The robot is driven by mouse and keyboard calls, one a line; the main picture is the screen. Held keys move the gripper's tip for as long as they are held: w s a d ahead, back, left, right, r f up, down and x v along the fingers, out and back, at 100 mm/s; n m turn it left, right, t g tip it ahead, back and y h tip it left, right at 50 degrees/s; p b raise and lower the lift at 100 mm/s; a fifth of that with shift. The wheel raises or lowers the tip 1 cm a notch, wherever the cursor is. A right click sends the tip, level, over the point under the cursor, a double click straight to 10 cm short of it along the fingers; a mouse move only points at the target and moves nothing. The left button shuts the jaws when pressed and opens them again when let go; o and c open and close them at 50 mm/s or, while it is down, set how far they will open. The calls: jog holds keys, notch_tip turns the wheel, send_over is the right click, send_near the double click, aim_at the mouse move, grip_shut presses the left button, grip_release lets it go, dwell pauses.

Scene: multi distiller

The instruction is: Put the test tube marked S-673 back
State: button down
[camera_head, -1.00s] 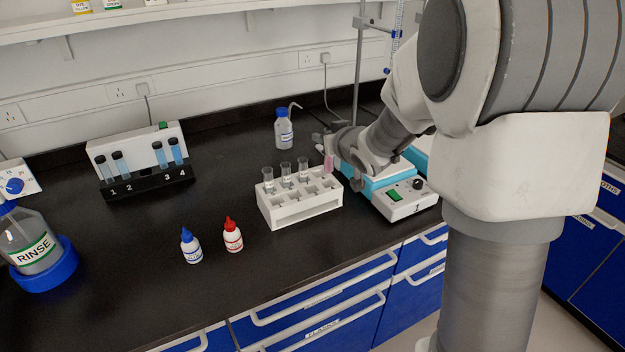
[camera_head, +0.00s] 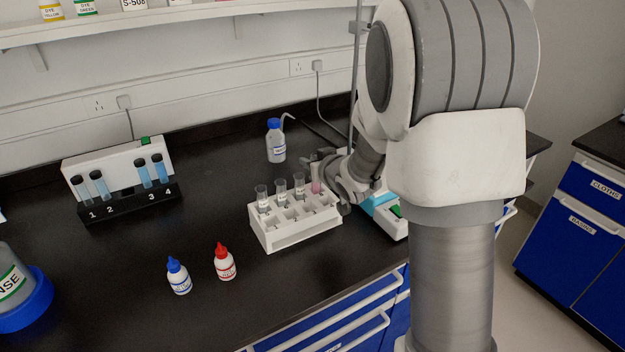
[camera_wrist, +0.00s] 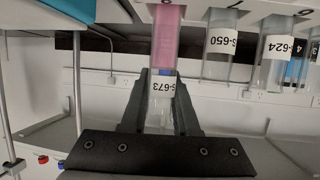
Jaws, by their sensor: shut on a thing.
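The test tube marked S-673 (camera_wrist: 162,88) holds pink liquid and is between the two dark fingers of my gripper (camera_wrist: 160,76), which are shut on it. In the head view the pink tube (camera_head: 317,186) is upright at the right end of the back row of the white rack (camera_head: 296,235). My gripper (camera_head: 322,168) reaches it from the right. In the wrist view its label sits farther from the rack than its neighbours' labels, so it looks raised. Its lower end meets the rack's edge; I cannot tell whether it is inside a hole.
Clear tubes, including S-650 (camera_wrist: 220,42) and S-624 (camera_wrist: 275,48), stand in the same rack row. A teal-and-white device (camera_head: 388,212) is right of the rack. A blue-capped bottle (camera_head: 276,142) stands behind. Two dropper bottles (camera_head: 225,263) stand in front. A four-tube holder (camera_head: 130,200) is left.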

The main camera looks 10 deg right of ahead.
jog(key=shift+f+b, duration=0.4)
jog(key=shift+f, duration=1.45)
jog(key=shift+f, duration=0.1)
jog(key=shift+f, duration=0.15)
jog(key=c, duration=0.9)
grip_release()
jog(key=shift+c, duration=0.2)
jog(key=shift+r, duration=0.2)
